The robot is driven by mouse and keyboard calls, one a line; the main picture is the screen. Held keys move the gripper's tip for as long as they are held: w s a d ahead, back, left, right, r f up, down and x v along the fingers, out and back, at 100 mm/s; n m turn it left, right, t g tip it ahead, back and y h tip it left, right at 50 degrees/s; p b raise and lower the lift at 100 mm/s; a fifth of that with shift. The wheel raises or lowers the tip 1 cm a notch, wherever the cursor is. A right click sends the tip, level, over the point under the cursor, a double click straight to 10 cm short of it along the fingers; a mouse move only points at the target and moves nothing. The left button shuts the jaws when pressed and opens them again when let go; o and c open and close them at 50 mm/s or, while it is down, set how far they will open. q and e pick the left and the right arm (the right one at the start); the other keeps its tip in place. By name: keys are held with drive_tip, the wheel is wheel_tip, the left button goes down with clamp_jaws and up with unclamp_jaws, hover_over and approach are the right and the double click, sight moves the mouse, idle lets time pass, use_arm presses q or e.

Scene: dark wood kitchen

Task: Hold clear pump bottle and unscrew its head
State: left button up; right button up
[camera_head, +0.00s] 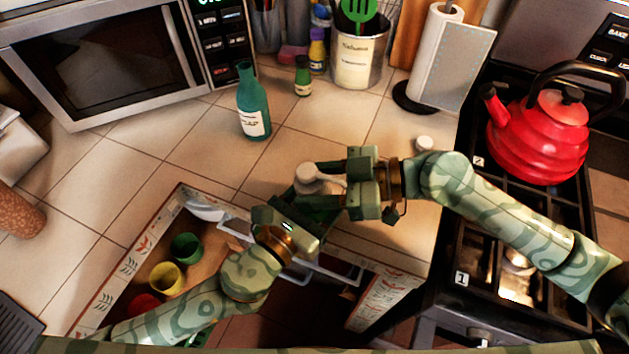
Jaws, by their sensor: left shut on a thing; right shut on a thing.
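The pump bottle's whitish head (308,177) shows near the middle of the counter's front edge, its spout pointing right. The bottle's body is mostly hidden by my grippers, so I cannot tell whether head and body are apart. My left gripper (310,210) comes in from the lower left and is shut on the bottle, low under the head. My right gripper (328,183) comes in from the right and is shut on the pump head at its spout side.
An open drawer (137,258) with coloured cups lies below the counter edge. A green bottle (252,105) stands behind my grippers. A paper towel holder (434,60), small white object (424,143) and red kettle (538,135) are right. Tiles left of the green bottle are clear.

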drive_tip(key=n+g, duration=0.2)
drive_tip(key=g, duration=0.1)
drive_tip(key=n+g+h, duration=0.1)
drive_tip(key=n+g, duration=0.2)
drive_tip(key=g, duration=0.1)
drive_tip(key=shift+w+a, duration=0.1)
drive_tip(key=shift+a, duration=0.05)
drive_tip(key=shift+n+g+h, duration=0.7)
drive_tip(key=shift+n+g, duration=0.4)
drive_tip(key=shift+n, duration=0.1)
drive_tip(key=o, duration=1)
drive_tip(key=v, duration=0.6)
